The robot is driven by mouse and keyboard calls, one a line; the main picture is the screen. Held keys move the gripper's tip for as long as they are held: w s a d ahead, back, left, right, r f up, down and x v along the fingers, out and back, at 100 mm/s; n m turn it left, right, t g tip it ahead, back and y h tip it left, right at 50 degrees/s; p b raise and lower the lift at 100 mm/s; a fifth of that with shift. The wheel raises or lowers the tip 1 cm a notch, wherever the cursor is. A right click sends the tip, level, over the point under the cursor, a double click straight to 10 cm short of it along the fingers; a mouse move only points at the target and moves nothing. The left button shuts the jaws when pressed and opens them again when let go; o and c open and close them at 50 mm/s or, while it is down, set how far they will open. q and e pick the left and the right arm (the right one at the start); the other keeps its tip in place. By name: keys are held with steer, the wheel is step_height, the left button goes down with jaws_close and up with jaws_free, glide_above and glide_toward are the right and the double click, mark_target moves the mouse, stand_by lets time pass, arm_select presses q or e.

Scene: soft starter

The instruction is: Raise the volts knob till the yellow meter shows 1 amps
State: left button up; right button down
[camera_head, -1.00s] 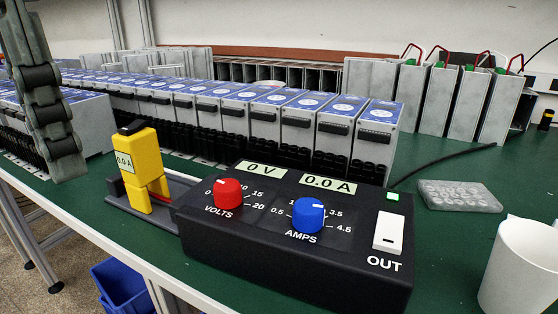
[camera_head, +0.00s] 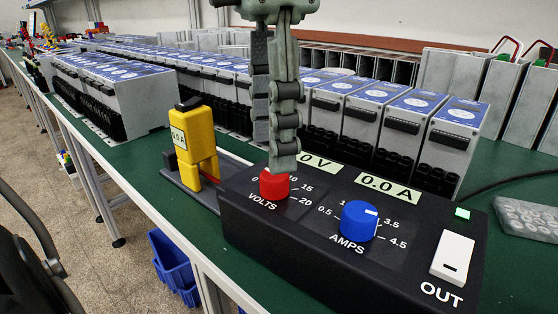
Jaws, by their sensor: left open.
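The red VOLTS knob (camera_head: 273,187) is on the black power supply (camera_head: 330,255); its top is partly hidden by my gripper. My left gripper (camera_head: 275,152) is open, pointing down over the knob, its nearer fingertip overlapping the knob's upper edge; I cannot tell whether it touches. The yellow meter (camera_head: 197,145) stands upright left of the supply, its small display (camera_head: 179,138) reading about 0.0 A. The supply's volts display (camera_head: 322,164), partly covered by the finger, ends in 0 V. The amps display (camera_head: 388,188) reads 0.0 A. My right gripper is not in view.
The blue AMPS knob (camera_head: 357,221) and white OUT switch (camera_head: 453,257) are right of the VOLTS knob; a green lamp (camera_head: 462,213) is lit. Grey and blue battery-like units (camera_head: 400,120) line up behind. A clear tray (camera_head: 527,218) lies right. The bench front edge is close.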

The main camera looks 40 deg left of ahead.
mark_target(274, 183)
arm_select(q)
step_height(274, 183, down, 3)
steer(key=shift+r, duration=0.2)
steer(key=shift+f, duration=0.5)
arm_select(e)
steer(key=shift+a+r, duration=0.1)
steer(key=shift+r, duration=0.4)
arm_select(q)
jaws_close()
